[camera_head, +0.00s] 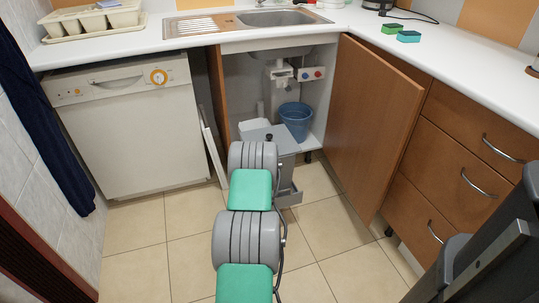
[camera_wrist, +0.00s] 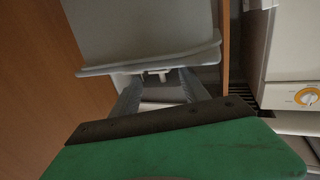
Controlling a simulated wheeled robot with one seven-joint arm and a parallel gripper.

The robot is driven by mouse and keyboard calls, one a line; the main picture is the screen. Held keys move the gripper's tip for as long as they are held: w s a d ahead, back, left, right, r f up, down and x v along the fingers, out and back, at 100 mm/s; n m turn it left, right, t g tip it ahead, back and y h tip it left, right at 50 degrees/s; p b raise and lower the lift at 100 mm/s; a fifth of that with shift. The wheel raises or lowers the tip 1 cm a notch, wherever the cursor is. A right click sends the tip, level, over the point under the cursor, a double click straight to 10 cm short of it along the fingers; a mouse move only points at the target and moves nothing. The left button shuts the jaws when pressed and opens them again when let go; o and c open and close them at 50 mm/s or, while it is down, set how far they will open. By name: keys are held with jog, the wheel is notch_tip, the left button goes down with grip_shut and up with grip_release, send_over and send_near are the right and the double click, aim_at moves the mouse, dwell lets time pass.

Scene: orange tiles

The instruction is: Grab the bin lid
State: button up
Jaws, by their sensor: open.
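In the wrist view a pale grey panel with a raised lip (camera_wrist: 150,62), which looks like the bin lid, fills the top. A small whitish piece shows just below its lip. My gripper (camera_wrist: 160,77) is open, its two grey fingers apart and their tips close to the lip. I cannot tell whether they touch it. In the head view a grey box-shaped thing (camera_head: 286,146), likely the bin, stands at the open cabinet below the sink. My green and grey arm covers part of it and hides my gripper there.
A blue bucket (camera_head: 296,120) stands inside the cabinet. The wooden door (camera_head: 370,125) stands open to the right, with drawers (camera_head: 470,165) beyond it. A white dishwasher (camera_head: 130,125) is to the left. The tiled floor (camera_head: 335,235) in front is clear apart from my arm.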

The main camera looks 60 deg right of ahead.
aim_at(269, 138)
jog(key=shift+s+d+f, duration=0.1)
jog(key=shift+d, duration=0.45)
jog(key=b+x, duration=0.2)
jog(key=x, duration=0.4)
jog(key=shift+w+d+b, duration=0.3)
jog(key=shift+w+b, duration=0.05)
grip_shut()
jog(key=shift+r, duration=0.25)
